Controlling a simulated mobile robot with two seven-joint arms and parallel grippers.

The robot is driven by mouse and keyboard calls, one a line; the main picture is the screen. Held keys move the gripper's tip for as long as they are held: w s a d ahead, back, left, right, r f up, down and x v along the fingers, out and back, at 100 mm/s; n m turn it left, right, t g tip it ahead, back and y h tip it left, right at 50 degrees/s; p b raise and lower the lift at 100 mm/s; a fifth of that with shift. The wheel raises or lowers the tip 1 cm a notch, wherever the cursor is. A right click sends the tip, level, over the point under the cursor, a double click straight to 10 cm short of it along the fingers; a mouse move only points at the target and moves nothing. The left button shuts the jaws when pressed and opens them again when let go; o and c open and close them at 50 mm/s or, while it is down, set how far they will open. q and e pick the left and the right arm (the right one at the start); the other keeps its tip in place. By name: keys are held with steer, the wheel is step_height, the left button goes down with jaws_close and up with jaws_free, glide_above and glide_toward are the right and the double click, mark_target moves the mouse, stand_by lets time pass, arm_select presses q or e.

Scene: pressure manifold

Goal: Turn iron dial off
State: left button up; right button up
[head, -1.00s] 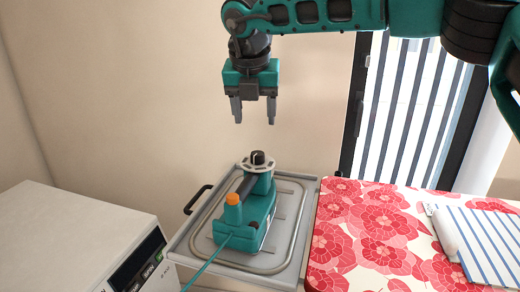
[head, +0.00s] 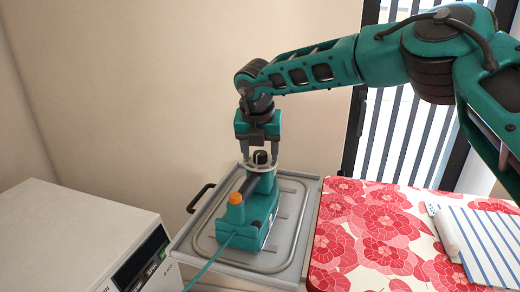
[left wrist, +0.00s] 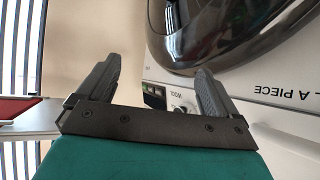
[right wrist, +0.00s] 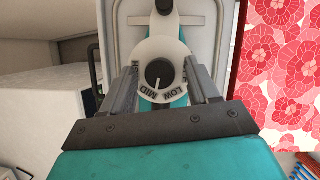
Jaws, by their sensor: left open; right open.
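The teal iron (head: 256,217) stands on a grey metal tray (head: 287,257), with an orange knob (head: 236,198) near its cord end. Its dial is a black knob (head: 261,157) on a pale ring. In the right wrist view the dial knob (right wrist: 159,73) sits in the white ring (right wrist: 176,54) marked MID and LOW. My right gripper (head: 258,158) is open and points down, its fingers on either side of the dial; I cannot tell whether they touch it. My left gripper (left wrist: 160,82) is open and empty, away from the iron, and does not show in the head view.
A white appliance (head: 75,235) stands left of the tray. A red floral ironing board (head: 365,235) with a striped cloth (head: 485,240) lies to the right. A teal cord (head: 208,264) runs from the iron. The left wrist view shows a machine panel (left wrist: 240,105) close by.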

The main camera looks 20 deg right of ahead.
steer(key=c, duration=1)
